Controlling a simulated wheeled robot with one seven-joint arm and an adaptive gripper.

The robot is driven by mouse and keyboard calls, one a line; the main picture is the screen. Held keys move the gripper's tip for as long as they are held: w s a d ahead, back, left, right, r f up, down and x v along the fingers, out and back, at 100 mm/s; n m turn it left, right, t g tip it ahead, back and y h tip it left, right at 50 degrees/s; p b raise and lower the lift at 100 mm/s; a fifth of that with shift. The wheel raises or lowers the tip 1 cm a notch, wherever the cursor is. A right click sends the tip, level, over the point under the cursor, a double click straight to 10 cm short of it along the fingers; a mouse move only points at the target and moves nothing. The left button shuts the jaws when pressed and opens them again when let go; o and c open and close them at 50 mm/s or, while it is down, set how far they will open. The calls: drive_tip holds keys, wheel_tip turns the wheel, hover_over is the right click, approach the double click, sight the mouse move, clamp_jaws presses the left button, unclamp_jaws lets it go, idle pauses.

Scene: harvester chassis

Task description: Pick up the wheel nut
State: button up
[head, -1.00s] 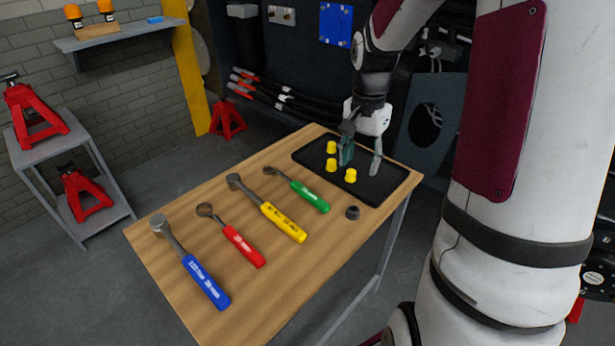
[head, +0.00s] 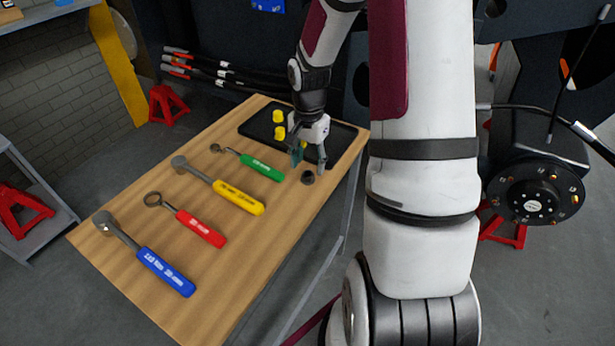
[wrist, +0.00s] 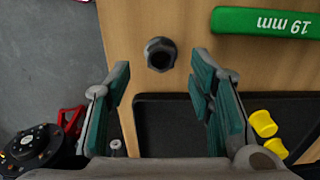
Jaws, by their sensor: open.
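The wheel nut (head: 308,178) is a small dark grey piece on the wooden table, just in front of the black tray. In the wrist view the nut (wrist: 160,54) shows a round dark hole and a hexagonal outline. My gripper (head: 310,164) is open and empty, just above and behind the nut. In the wrist view the nut lies roughly centred between the two teal-padded fingers of my gripper (wrist: 160,78), a little beyond their tips. Neither finger appears to touch it.
The black tray (head: 345,137) with yellow caps (head: 279,132) lies behind. Green (head: 262,167), yellow (head: 238,197), red (head: 201,228) and blue (head: 166,271) wrenches lie to the left. The table's right edge is close to the nut. A wheel hub (head: 540,192) stands at right.

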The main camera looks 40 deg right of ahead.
sight(308, 171)
drive_tip(key=shift+a+f, duration=0.1)
drive_tip(key=shift+f, duration=1.75)
clamp_jaws()
